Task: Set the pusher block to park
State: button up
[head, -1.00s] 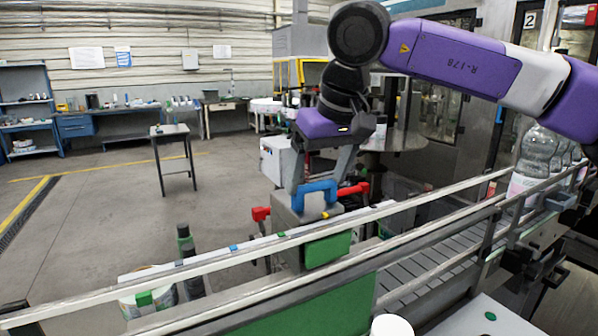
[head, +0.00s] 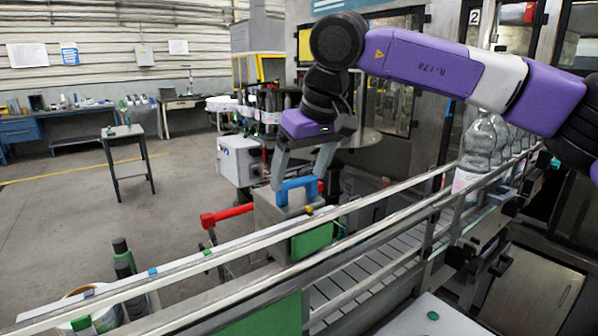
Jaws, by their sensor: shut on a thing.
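The pusher block (head: 268,218) is a grey block with a green front pad (head: 312,241) and a blue handle (head: 296,187) on top. It sits at the guide rail, beside the conveyor. My gripper (head: 298,182) comes down from above and is shut on the blue handle, one finger at each side. A red bar (head: 228,215) sticks out to the left of the block. On the rail left of the block are a green mark (head: 207,252) and a blue mark (head: 152,271). A small yellow knob (head: 309,210) shows at the block's right. No readable park label shows.
Metal guide rails (head: 375,213) run diagonally across the front over the slatted conveyor (head: 350,282). Clear bottles (head: 478,150) stand at the right. Dark cylinders (head: 122,258) and a label reel (head: 92,305) are at the lower left. A small table (head: 124,132) stands on open floor.

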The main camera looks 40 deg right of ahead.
jog(key=o, duration=2)
jog(key=shift+d, duration=0.35)
jog(key=shift+r, duration=0.1)
jog(key=b+v, duration=0.1)
jog(key=v, duration=0.6)
jog(key=shift+s+r, duration=0.2)
jog(key=shift+r, duration=0.1)
jog(key=shift+r, duration=0.1)
